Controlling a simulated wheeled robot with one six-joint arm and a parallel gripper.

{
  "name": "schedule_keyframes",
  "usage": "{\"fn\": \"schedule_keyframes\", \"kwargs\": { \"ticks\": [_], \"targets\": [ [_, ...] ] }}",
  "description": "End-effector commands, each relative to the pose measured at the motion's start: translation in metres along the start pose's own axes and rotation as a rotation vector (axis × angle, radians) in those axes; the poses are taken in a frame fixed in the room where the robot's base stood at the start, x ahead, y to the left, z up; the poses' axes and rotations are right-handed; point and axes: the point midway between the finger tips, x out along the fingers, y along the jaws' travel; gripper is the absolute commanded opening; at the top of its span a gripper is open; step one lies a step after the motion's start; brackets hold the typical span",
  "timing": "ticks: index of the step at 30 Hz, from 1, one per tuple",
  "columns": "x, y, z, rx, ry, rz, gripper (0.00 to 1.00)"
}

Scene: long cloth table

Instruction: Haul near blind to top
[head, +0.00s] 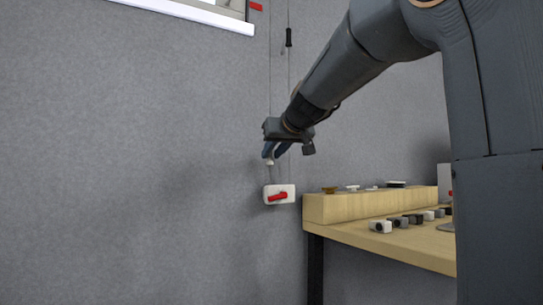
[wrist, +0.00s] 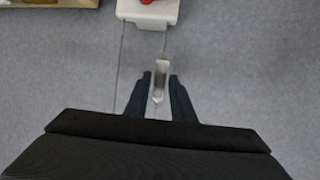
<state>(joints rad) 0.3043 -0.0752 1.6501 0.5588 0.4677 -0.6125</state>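A pale cord pull (wrist: 161,80) hangs on a thin cord by the grey wall; it also shows as a small light piece under my gripper in the head view (head: 269,161). My gripper (wrist: 160,75) has one dark finger on each side of the pull, with small gaps visible, so it looks open around it. In the head view my gripper (head: 274,151) is close to the wall. Below it is a white wall box (head: 271,190) with a red lever (head: 278,197). A black pull (head: 289,37) hangs higher on another cord. The blind itself cannot be made out.
A white window ledge or rail (head: 195,12) is at the top left, with a red tag (head: 256,6) beside it. A wooden bench (head: 400,240) with a raised shelf (head: 350,207) and several small fittings stands at the right. The wall at left is clear.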

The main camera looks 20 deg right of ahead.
Motion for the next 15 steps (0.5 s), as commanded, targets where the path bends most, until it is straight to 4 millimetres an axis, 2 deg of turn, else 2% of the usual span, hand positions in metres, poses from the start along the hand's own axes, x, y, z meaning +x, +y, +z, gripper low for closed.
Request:
{"fn": "schedule_keyframes", "kwargs": {
  "ticks": [1, 6, 10, 15],
  "targets": [
    [-0.011, 0.000, -0.001, 0.000, 0.001, 0.001, 0.23],
    [-0.036, -0.001, -0.001, 0.000, -0.001, -0.001, 0.23],
    [-0.046, -0.002, 0.001, 0.000, -0.003, -0.003, 0.23],
    [-0.049, -0.002, 0.001, -0.001, -0.004, -0.004, 0.23]
  ]
}}
